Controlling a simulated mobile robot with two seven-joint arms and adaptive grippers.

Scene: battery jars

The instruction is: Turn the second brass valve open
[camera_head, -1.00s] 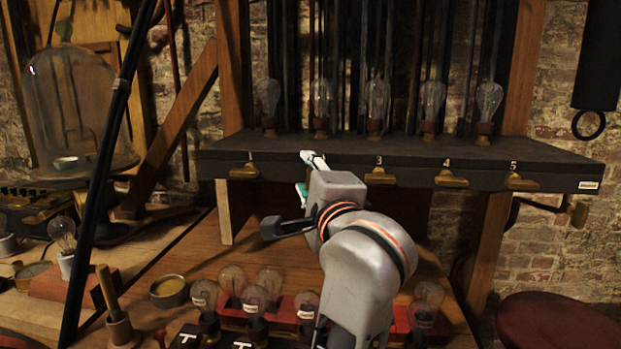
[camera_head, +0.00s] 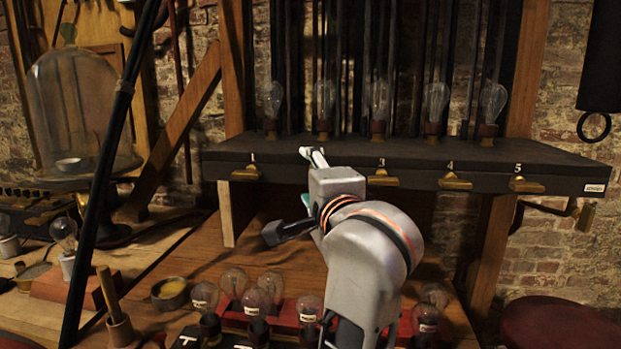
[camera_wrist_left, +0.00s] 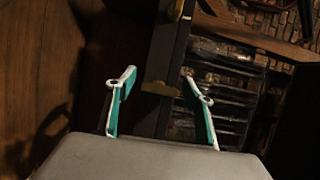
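Brass valves hang along the front of a dark shelf (camera_head: 400,158), numbered from left to right. Valve 1 (camera_head: 246,173), valve 3 (camera_head: 382,178), valve 4 (camera_head: 455,182) and valve 5 (camera_head: 526,185) show in the head view. The second valve's place is hidden behind my left gripper (camera_head: 308,177), which is at the shelf's front edge. In the left wrist view my left gripper's (camera_wrist_left: 160,85) two teal-and-white fingers stand apart. A dim brass valve handle (camera_wrist_left: 160,89) shows in the gap between them, and I cannot tell whether they touch it. My right gripper is out of view.
Glass bulbs (camera_head: 323,105) stand on the shelf above the valves. More bulbs (camera_head: 232,281) stand on the bench below, beside my left arm. A glass bell jar (camera_head: 80,110) is at the left. A dark red round seat (camera_head: 560,325) is at the lower right.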

